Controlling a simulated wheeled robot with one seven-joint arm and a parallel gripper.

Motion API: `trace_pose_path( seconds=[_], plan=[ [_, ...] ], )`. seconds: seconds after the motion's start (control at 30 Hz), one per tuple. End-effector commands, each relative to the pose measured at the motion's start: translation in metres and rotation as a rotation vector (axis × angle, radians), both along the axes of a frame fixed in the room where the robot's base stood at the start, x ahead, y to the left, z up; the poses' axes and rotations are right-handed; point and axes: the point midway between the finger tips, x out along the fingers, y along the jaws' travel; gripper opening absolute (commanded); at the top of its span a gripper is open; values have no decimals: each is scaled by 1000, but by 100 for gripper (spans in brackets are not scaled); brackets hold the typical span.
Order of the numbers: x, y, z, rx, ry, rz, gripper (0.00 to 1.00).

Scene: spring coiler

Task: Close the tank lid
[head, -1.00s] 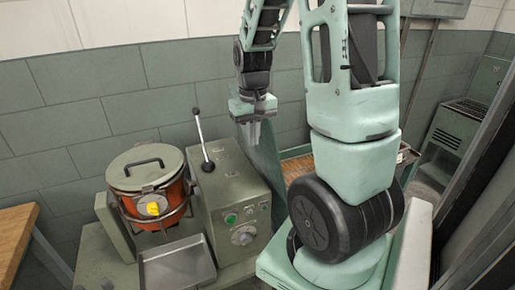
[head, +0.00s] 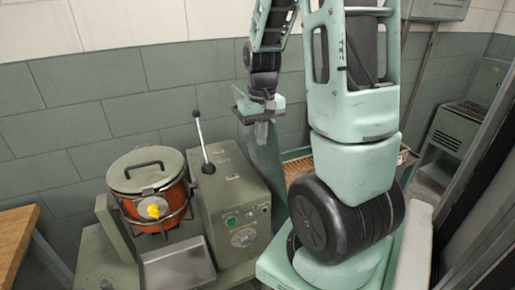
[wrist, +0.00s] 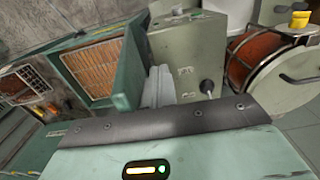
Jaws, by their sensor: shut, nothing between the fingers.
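The tank (head: 177,197) is an orange-red drum in a metal cage at the left in the head view, with a yellow part (head: 154,211) on its front. Its grey-green round lid (head: 130,178) with a black handle lies over the top; I cannot tell whether it sits fully flush. In the wrist view the tank (wrist: 262,58) and lid (wrist: 288,92) show at the right edge, partly cut off. My gripper (head: 262,130) is shut and empty, to the right of the tank and above it, apart from the lid. Its fingers show in the wrist view (wrist: 160,88).
A grey-green machine box (head: 232,185) with an upright lever (head: 199,135), buttons and a dial stands between the tank and my arm. A metal tray (head: 177,268) is in front of the tank. A wooden table (head: 15,240) is at far left. A wall stands behind.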

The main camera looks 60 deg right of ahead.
Motion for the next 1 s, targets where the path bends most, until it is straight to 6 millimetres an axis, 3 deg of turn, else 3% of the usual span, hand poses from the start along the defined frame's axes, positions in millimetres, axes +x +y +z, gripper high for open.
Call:
trace_pose_path(
  seconds=[0.63, 1.0],
  plan=[
    [-28, -46, 12, -1, 1, -3, 0],
    [-32, -52, 13, 0, 0, 0, 0]
  ],
)
